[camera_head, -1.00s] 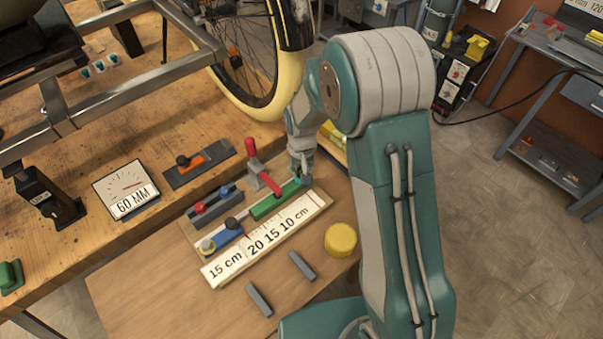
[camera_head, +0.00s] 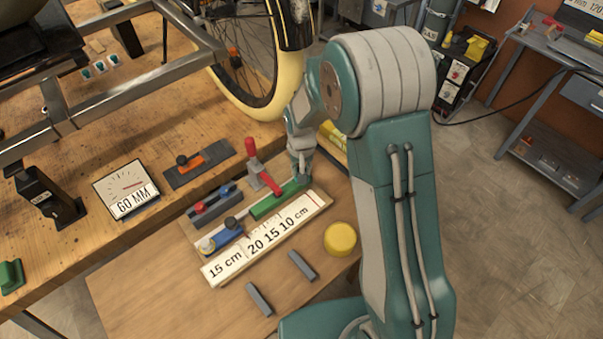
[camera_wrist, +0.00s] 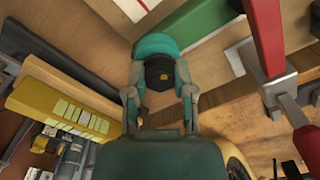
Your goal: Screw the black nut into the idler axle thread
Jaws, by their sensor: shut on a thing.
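My gripper (camera_wrist: 162,92) is shut on a dark piece (camera_wrist: 159,72) with a rounded teal top (camera_wrist: 155,46), between its two grey fingers in the wrist view. I cannot tell whether this is the black nut. In the head view my gripper (camera_head: 302,180) is low over the small wooden table, at the right end of the green block (camera_head: 273,201) on the ruler board. The arm hides part of the held piece there. The metal trike frame (camera_head: 118,77) is on the workbench at the upper left. I cannot make out the idler axle thread.
A red-handled clamp (camera_head: 262,172) stands close to my gripper, beside the green block. The ruler board (camera_head: 222,268) carries numbers. A yellow cylinder (camera_head: 341,239) and two grey bars (camera_head: 302,265) are nearer. A wheel (camera_head: 245,95) with a cream tyre stands behind. The small table's front left is clear.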

